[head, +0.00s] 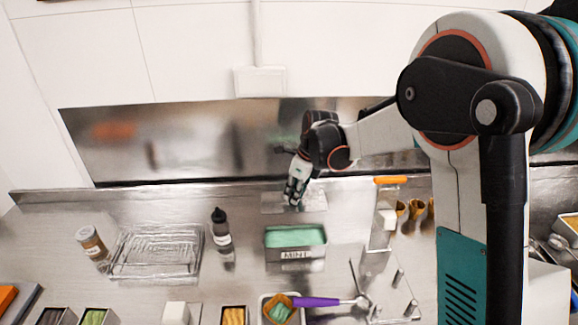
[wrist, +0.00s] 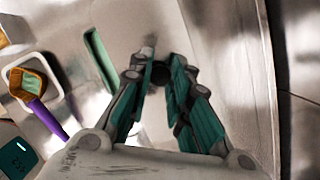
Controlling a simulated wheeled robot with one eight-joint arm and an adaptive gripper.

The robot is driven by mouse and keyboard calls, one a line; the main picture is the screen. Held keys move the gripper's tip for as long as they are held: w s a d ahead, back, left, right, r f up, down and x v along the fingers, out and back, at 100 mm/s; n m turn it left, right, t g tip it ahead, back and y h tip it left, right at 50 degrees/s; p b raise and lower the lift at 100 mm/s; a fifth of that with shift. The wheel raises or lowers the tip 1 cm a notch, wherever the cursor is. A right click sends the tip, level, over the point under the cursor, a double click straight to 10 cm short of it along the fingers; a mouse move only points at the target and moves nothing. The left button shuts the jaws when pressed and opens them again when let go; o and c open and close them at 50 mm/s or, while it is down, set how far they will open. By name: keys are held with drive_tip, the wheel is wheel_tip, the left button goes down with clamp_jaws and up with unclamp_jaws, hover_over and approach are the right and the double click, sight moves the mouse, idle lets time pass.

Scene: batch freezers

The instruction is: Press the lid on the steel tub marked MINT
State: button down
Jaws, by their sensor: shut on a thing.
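The steel tub marked MINT (head: 295,253) stands on the counter in the middle of the head view, filled with pale green contents and uncovered. Its green strip also shows in the wrist view (wrist: 101,60), left of the fingers. A clear, flat lid (head: 315,201) is just behind the tub. My gripper (head: 294,199) points down at the lid's middle and is shut on it; the fingers also show in the wrist view (wrist: 158,77). The exact grip is hard to see, and I cannot tell whether the lid touches the counter.
A dark bottle (head: 221,228) and a clear tray (head: 157,251) stand left of the tub, with a brown-labelled jar (head: 92,243) beyond. A purple-handled scoop (head: 315,302) lies in front. An orange-topped stand (head: 384,215) and cones (head: 415,208) are to the right.

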sight(297, 210)
drive_tip(key=s, duration=0.2)
drive_tip(key=s+f+p, duration=0.1)
drive_tip(key=s, duration=0.2)
drive_tip(key=shift+s, duration=0.15)
drive_tip(key=shift+s+f, duration=0.3)
drive_tip(key=shift+s, duration=0.05)
drive_tip(key=shift+f+b, duration=1.95)
drive_tip(key=shift+f, duration=1.25)
drive_tip(key=shift+f+b, duration=0.15)
drive_tip(key=shift+b, duration=0.55)
drive_tip(key=c, duration=1.4)
unclamp_jaws()
drive_tip(key=o, duration=0.5)
drive_tip(key=shift+c, duration=0.2)
